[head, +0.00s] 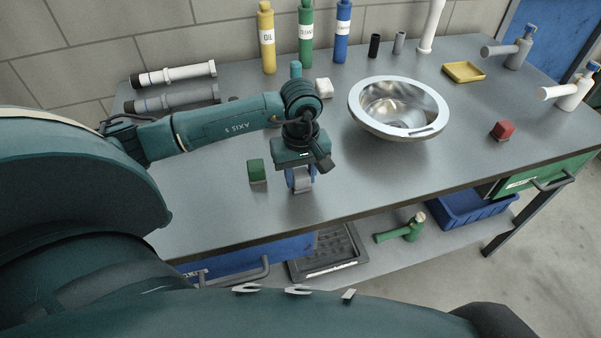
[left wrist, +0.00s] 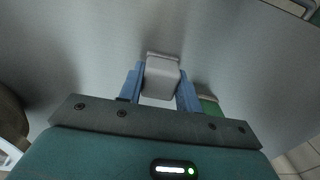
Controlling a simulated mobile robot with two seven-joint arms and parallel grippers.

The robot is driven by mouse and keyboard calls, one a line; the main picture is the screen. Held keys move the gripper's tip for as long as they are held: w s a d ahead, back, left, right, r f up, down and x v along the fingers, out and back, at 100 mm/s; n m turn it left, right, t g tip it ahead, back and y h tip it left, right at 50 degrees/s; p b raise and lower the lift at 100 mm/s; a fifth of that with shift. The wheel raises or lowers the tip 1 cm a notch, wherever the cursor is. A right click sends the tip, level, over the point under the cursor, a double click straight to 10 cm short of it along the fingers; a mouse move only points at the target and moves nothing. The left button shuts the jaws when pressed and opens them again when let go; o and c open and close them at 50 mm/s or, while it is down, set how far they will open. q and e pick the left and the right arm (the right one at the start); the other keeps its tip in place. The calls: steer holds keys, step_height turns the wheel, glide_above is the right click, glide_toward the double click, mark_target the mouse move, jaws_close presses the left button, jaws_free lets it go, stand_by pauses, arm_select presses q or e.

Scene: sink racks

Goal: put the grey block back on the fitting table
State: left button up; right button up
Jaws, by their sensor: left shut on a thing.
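The grey block (head: 304,183) is between the blue fingers of my left gripper (head: 300,180), above the grey fitting table (head: 400,172) near its front edge. In the left wrist view the grey block (left wrist: 162,78) sits between the two fingers (left wrist: 160,88), which are shut on its sides. I cannot tell whether the block's underside touches the tabletop. A green block (head: 257,171) stands just left of the gripper; part of it also shows in the left wrist view (left wrist: 208,104). My right gripper is not in view.
A steel sink bowl (head: 355,115) stands right of the gripper. A white block (head: 323,88) is behind, a red block (head: 503,130) at right. Bottles, pipes and a yellow tray (head: 463,71) are along the back. The tabletop between bowl and front edge is clear.

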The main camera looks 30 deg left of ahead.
mark_target(301, 174)
arm_select(q)
steer(key=o, duration=1)
steer(key=shift+f, duration=0.1)
steer(key=shift+c, duration=0.2)
steer(key=shift+r+p, duration=0.25)
steer(key=shift+p, duration=0.05)
step_height(301, 174, up, 12)
steer(key=b, duration=0.2)
steer(key=shift+f, duration=0.1)
